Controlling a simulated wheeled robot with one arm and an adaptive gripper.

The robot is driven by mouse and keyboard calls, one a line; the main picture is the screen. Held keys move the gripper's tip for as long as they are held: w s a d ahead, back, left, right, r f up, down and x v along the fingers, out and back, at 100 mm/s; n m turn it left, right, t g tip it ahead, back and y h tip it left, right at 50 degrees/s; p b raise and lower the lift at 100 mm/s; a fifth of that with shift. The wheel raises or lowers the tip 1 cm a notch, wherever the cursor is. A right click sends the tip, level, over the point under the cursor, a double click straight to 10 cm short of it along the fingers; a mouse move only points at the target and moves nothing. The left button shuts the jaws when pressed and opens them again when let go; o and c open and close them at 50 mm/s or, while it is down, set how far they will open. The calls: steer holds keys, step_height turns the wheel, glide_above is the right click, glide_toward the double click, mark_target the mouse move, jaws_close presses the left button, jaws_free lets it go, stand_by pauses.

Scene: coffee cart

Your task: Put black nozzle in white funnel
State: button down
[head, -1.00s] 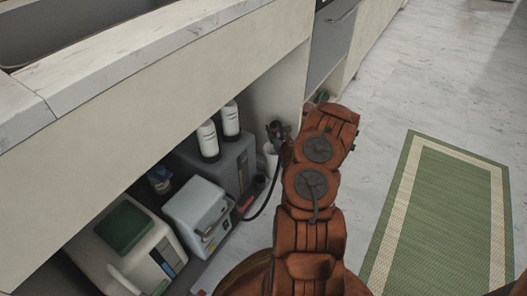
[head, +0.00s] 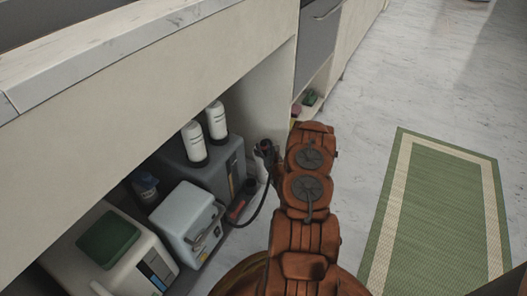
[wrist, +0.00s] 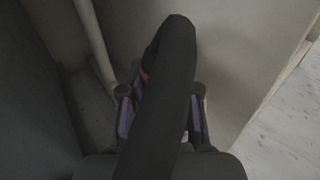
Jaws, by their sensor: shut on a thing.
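My gripper (wrist: 161,108) is shut on the black nozzle (wrist: 168,65), which runs up the middle of the wrist view and hides much of what lies beyond. In the head view the nozzle (head: 265,148) is just left of my arm, beside the grey machine, with its black hose (head: 262,205) hanging in a curve below. A small pale shape (head: 261,170) under the nozzle may be the white funnel, mostly hidden. In the wrist view a white pipe (wrist: 95,45) stands left of the nozzle; I cannot tell whether it belongs to the funnel.
A dark grey machine (head: 228,165) with two white bottles (head: 216,120), a light grey machine (head: 185,215) and a cream one (head: 125,245) stand under the counter (head: 150,40). The cabinet side wall (head: 270,100) is close behind the nozzle. Open floor lies right, around a green rug (head: 440,215).

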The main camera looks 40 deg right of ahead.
steer(key=shift+f, duration=0.4)
steer(key=shift+f, duration=0.15)
steer(key=c, duration=0.8)
jaws_free()
